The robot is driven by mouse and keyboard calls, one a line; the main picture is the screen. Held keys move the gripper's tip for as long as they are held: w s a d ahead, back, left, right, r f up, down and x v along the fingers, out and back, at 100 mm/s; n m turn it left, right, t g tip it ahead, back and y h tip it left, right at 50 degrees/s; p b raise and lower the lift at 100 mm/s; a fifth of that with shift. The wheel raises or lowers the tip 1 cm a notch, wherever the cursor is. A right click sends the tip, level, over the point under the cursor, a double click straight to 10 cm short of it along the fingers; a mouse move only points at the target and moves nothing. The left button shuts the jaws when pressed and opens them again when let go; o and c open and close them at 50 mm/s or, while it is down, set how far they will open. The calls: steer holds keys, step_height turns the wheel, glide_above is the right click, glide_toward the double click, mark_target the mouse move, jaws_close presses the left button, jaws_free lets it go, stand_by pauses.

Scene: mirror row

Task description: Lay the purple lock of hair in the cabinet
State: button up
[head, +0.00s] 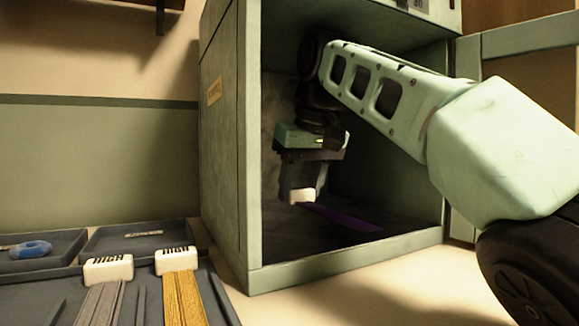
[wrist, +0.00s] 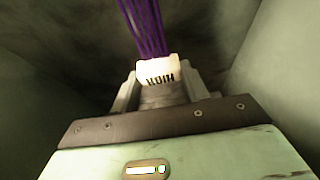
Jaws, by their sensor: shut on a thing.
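The purple lock of hair (head: 342,218) lies stretched out low inside the green cabinet (head: 222,150), close to its floor. Its white end block hangs in my gripper (head: 301,195), which is shut on it inside the cabinet. In the wrist view the purple strands (wrist: 143,25) run away from the white block (wrist: 158,71), which sits between the fingers of my gripper (wrist: 155,92). The cabinet is open at the front. I cannot tell whether the strands touch the cabinet floor.
Grey trays (head: 130,238) stand at the lower left. A grey lock (head: 100,303) and a golden lock (head: 180,298), both with white end blocks, lie there. The cabinet's side walls are close around my arm.

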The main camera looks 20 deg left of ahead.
steer(key=shift+w+a+r+p, duration=0.2)
steer(key=shift+w+a+p, duration=0.35)
steer(key=shift+p, duration=0.75)
steer(key=shift+w+a+r+p, duration=0.15)
steer(key=shift+w+a+p, duration=0.35)
steer(key=shift+p, duration=0.8)
steer(key=shift+w+a+f+p, duration=0.15)
steer(key=shift+w+a+p, duration=0.15)
steer(key=shift+a+p, duration=0.5)
steer(key=shift+w+d+f, duration=0.1)
steer(key=shift+f, duration=0.45)
steer(key=shift+f+b, duration=0.1)
steer(key=shift+b, duration=0.25)
steer(key=shift+f+b, duration=0.35)
steer(key=shift+b, duration=0.05)
steer(key=shift+f, duration=0.2)
steer(key=o, duration=1.1)
